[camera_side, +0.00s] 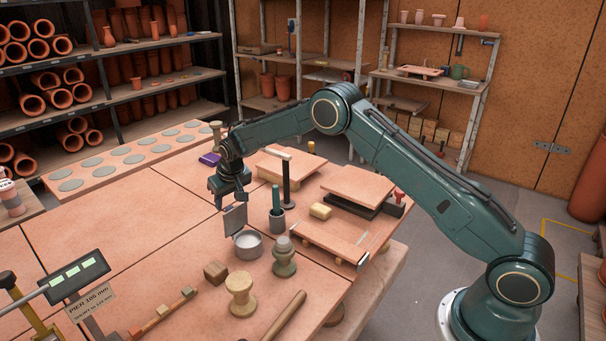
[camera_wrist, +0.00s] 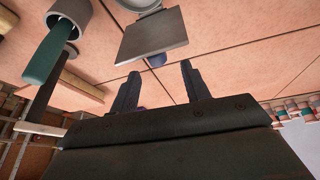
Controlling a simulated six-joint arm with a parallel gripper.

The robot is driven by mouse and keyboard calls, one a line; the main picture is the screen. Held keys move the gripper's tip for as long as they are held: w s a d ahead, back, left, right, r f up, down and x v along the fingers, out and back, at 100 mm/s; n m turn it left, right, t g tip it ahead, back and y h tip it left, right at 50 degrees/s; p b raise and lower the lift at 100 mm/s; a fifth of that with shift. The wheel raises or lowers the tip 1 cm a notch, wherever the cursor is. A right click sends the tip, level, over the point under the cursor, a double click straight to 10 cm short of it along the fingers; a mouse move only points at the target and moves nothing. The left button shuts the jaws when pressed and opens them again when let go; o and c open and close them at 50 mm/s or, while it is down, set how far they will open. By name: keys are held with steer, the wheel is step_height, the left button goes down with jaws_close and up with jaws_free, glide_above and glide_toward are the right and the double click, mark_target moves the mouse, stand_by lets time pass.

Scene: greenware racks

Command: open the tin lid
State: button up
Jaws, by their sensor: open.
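A round grey metal tin (camera_side: 248,246) stands on the pink work table in the side view. A flat, square grey plate, which looks like its lid (camera_side: 235,220), stands steeply raised at the tin's left edge. In the wrist view the lid (camera_wrist: 152,36) covers part of the tin (camera_wrist: 138,4), whose far part is cut off by the frame. I cannot tell whether a hinge joins them. My gripper (camera_side: 232,199) is just above the lid in the side view.
A grey cup (camera_side: 277,223) with a green-handled tool stands close behind the tin, beside a dark post (camera_side: 286,185). A green-grey turned piece (camera_side: 285,262) stands to its right. A wooden block (camera_side: 215,271) and wooden stand (camera_side: 241,294) are in front.

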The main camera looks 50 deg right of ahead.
steer(key=v, duration=1.1)
steer(key=shift+a, duration=0.1)
steer(key=s+r, duration=1.7)
steer(key=s, duration=0.3)
steer(key=s+f+n+t+y, duration=0.1)
steer(key=s+f, duration=0.1)
steer(key=s, duration=2.3)
steer(key=shift+s+f+n, duration=0.15)
steer(key=shift+s+n, duration=0.15)
